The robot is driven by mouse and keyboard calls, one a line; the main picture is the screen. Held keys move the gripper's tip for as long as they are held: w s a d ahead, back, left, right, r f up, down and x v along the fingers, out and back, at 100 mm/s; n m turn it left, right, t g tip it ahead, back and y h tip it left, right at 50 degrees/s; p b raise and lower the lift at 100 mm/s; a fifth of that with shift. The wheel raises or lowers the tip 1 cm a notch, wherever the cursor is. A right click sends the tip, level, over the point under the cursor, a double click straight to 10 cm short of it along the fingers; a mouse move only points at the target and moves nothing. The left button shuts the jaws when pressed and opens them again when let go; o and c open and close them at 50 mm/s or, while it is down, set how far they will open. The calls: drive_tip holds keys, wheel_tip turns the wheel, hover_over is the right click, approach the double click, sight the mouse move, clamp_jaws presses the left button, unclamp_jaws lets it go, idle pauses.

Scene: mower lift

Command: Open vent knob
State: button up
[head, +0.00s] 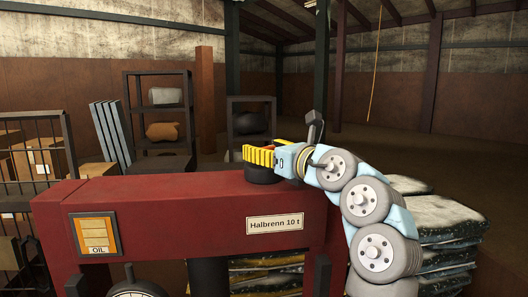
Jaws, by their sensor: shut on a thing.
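A black round knob (262,175), which I take to be the vent knob, sits on top of the red beam (170,210). My gripper (259,157) has yellow fingers and lies across the knob's top from the right. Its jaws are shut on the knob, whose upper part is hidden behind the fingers. The knob's turn cannot be read from this view.
The beam carries a "Halbrenn 10 t" plate (274,224) and an orange OIL panel (95,234). A gauge (138,289) shows at the bottom edge. Stacked sacks (445,222) stand at right. Shelves (157,120) and a wire cage (35,150) stand behind and left.

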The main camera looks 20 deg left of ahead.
drive_tip(key=shift+r+n+g+y, duration=0.1)
drive_tip(key=shift+n+g+y, duration=0.6)
drive_tip(key=shift+n+g, duration=0.5)
drive_tip(key=shift+n+g+y+p, duration=0.3)
drive_tip(key=shift+n+g+p, duration=0.2)
drive_tip(key=shift+g, duration=0.8)
drive_tip(key=o, duration=1.2)
drive_tip(key=v, duration=1.2)
